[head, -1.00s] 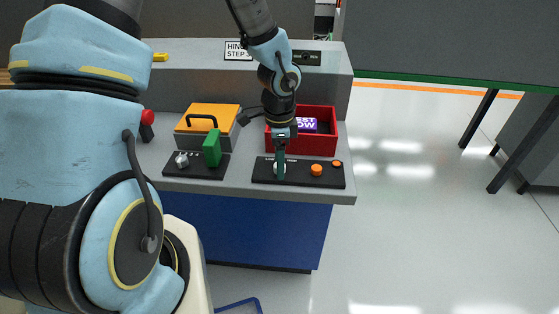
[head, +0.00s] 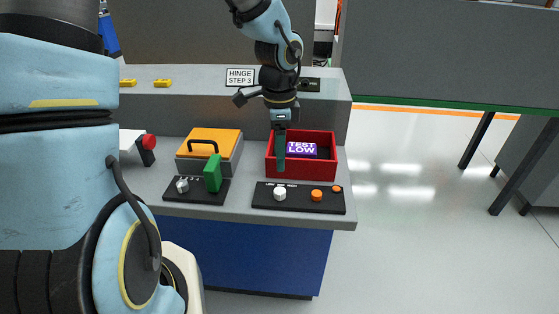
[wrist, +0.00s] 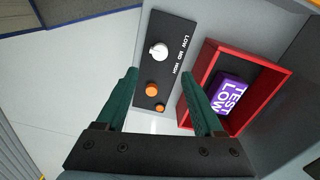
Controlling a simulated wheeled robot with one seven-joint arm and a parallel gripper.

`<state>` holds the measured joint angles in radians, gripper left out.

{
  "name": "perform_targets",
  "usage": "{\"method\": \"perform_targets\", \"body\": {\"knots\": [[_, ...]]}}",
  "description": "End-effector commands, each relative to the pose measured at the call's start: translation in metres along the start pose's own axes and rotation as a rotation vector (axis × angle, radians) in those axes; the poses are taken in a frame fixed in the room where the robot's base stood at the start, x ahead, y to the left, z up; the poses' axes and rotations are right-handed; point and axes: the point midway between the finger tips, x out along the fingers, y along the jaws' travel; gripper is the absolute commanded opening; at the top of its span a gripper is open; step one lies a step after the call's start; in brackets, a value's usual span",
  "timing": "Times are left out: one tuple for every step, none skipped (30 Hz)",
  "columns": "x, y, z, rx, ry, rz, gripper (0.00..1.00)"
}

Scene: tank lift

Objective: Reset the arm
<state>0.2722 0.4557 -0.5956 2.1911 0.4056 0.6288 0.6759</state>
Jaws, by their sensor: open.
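My gripper (head: 279,155) hangs above the workbench (head: 250,214), in front of the red bin in the head view. In the wrist view its two green fingers (wrist: 161,98) are spread apart with nothing between them. Below it lies a black control panel (head: 300,203) with a white knob (head: 280,193) and two orange buttons. In the wrist view the white knob (wrist: 158,51) sits beside the LOW, MID, HIGH lettering. The fingers are apart from the knob.
The red bin (head: 329,171) holds a purple block (head: 302,149) marked TEST LOW. A yellow-lidded box (head: 219,140) and a second panel with a green lever (head: 212,172) stand left. A sign reads HINGE STEP 3 (head: 240,77). Open floor (head: 410,220) lies right.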

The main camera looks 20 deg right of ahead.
Motion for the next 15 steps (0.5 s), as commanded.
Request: {"method": "perform_targets", "body": {"knots": [[-0.001,0.000,0.000,0.000,0.000,0.000,0.69],[-0.001,0.000,0.000,0.000,0.000,0.000,0.69],[-0.001,0.000,0.000,0.000,0.000,0.000,0.69],[-0.001,0.000,0.000,0.000,0.000,0.000,0.69],[-0.001,0.000,0.000,0.000,0.000,0.000,0.69],[-0.001,0.000,0.000,0.000,0.000,0.000,0.69],[-0.001,0.000,0.000,0.000,0.000,0.000,0.69],[-0.001,0.000,0.000,0.001,0.000,0.000,0.69],[0.000,0.000,0.000,0.001,0.000,0.000,0.69],[0.000,0.000,0.000,0.001,0.000,0.000,0.69],[0.000,0.000,0.000,0.001,0.000,0.000,0.69],[-0.001,0.000,0.001,-0.003,-0.001,0.000,0.69],[-0.001,0.000,0.003,-0.014,-0.002,-0.001,0.69],[-0.001,-0.001,0.007,-0.035,-0.003,-0.003,0.69],[-0.002,-0.002,0.017,-0.086,-0.007,-0.006,0.69]]}}
